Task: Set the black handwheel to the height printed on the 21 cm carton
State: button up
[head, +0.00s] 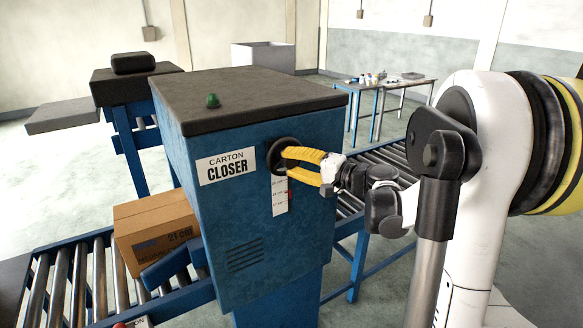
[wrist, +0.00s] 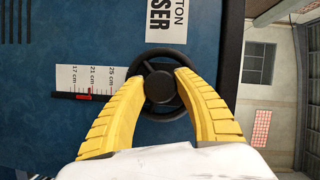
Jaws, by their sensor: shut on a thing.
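The black handwheel (head: 276,157) is on the blue carton closer (head: 262,240), beside its sign. My gripper (head: 290,163) is shut on the wheel. In the wrist view the yellow fingers (wrist: 162,80) lie across the rim on both sides of the hub of the handwheel (wrist: 158,87). A white height scale (wrist: 92,78) reads 17, 21 and 25 cm. Its red pointer (wrist: 84,93) appears between the 17 and 21 cm labels; the exact reading is unclear. The brown carton (head: 155,228), printed 21 cm, lies on the roller conveyor left of the closer.
A table with small items (head: 370,82) and a grey bin (head: 263,56) stand at the back.

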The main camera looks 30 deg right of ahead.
jog(key=shift+m+b, duration=0.35)
jog(key=shift+m, duration=0.45)
jog(key=shift+t, duration=0.3)
jog(key=o, duration=1.2)
jog(key=shift+s, duration=0.1)
jog(key=v, duration=1.1)
jog(key=shift+s+d, duration=0.25)
jog(key=shift+s, duration=0.05)
